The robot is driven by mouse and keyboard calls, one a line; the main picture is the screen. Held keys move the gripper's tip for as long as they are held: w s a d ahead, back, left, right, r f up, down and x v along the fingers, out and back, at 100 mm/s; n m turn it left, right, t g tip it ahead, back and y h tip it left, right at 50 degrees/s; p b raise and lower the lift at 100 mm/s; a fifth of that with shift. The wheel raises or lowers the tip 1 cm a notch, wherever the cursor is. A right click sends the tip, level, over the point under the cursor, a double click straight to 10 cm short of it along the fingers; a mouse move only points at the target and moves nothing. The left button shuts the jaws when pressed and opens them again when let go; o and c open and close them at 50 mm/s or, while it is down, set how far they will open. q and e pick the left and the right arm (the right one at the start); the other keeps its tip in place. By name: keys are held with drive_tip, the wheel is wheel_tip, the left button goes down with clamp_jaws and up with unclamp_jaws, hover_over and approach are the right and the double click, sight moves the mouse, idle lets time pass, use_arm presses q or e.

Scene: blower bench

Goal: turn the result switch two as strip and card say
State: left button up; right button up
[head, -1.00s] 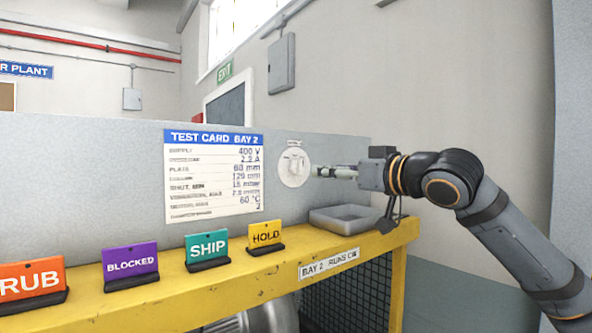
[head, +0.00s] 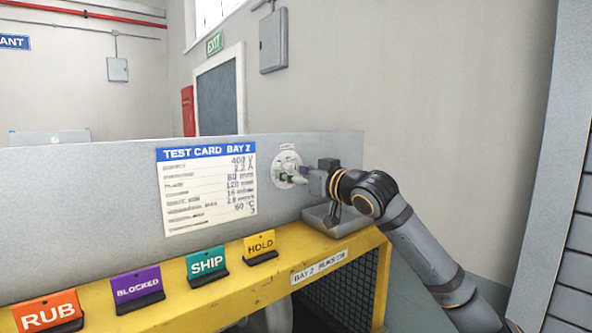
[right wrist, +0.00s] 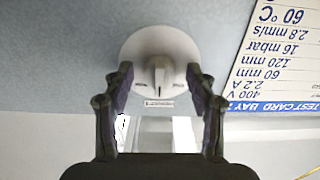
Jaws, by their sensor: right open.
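The result switch (head: 284,165) is a round pale dial with a raised knob, mounted on the grey back panel. In the right wrist view the dial (right wrist: 160,60) lies straight ahead, its knob (right wrist: 159,75) between and beyond my fingertips. My right gripper (head: 300,178) is open in front of the dial; in the wrist view its two fingers (right wrist: 160,80) stand on either side of the knob, with no clear contact. The test card (head: 207,185), headed "TEST CARD BAY 2", hangs left of the switch. The strip (head: 320,267) on the bench's front edge starts "BAY 2 RUNS"; its last word is blurred. My left gripper is out of view.
A grey tray (head: 333,222) sits on the yellow bench (head: 235,291) below the switch, under my right wrist. HOLD (head: 260,247), SHIP (head: 206,264), BLOCKED (head: 137,287) and RUB (head: 48,312) signs line the bench to the left.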

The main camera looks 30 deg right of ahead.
drive_tip(key=shift+s, duration=0.1)
drive_tip(key=c, duration=1.1)
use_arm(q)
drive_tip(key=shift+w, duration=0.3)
use_arm(e)
drive_tip(key=shift+c, duration=0.2)
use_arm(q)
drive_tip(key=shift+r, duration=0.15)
use_arm(e)
drive_tip(key=shift+n, duration=0.3)
drive_tip(key=n+p, duration=0.1)
drive_tip(key=n, duration=0.3)
drive_tip(key=shift+d+r+p, duration=0.1)
drive_tip(key=shift+p, duration=0.3)
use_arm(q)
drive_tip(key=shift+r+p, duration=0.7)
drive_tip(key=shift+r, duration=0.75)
use_arm(e)
drive_tip(key=shift+n, duration=2.2)
